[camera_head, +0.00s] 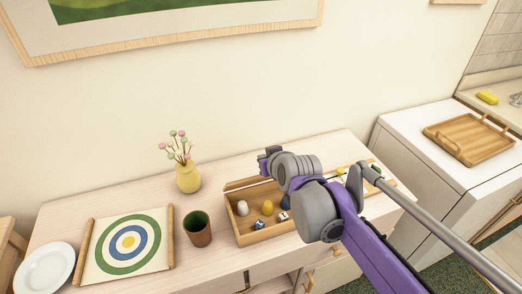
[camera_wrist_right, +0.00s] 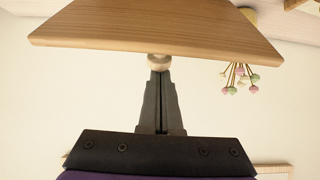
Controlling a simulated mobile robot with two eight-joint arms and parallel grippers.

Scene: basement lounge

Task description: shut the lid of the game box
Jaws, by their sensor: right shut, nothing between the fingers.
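The game box (camera_head: 239,235) is a wooden tray-like box standing open on the pale cabinet, with small game pieces inside, among them a yellow piece (camera_head: 267,208) and a white one (camera_head: 242,208). A strip of its lid (camera_head: 240,184) shows at the box's back edge; my right arm hides much of it. In the right wrist view the lid (camera_wrist_right: 157,30) is a wooden panel with a small round knob (camera_wrist_right: 158,61). My right gripper (camera_wrist_right: 160,73) is shut and empty, its tips at the knob; I cannot tell if they touch. It also shows above the box (camera_head: 268,154). My left gripper is not in view.
A yellow vase (camera_head: 188,178) with flowers stands left of the box's back. A green-brown cup (camera_head: 198,231), a target mat (camera_head: 126,243) and a white plate (camera_head: 45,269) lie further left. A wooden tray (camera_head: 468,138) sits on the white unit at right. The wall is close behind.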

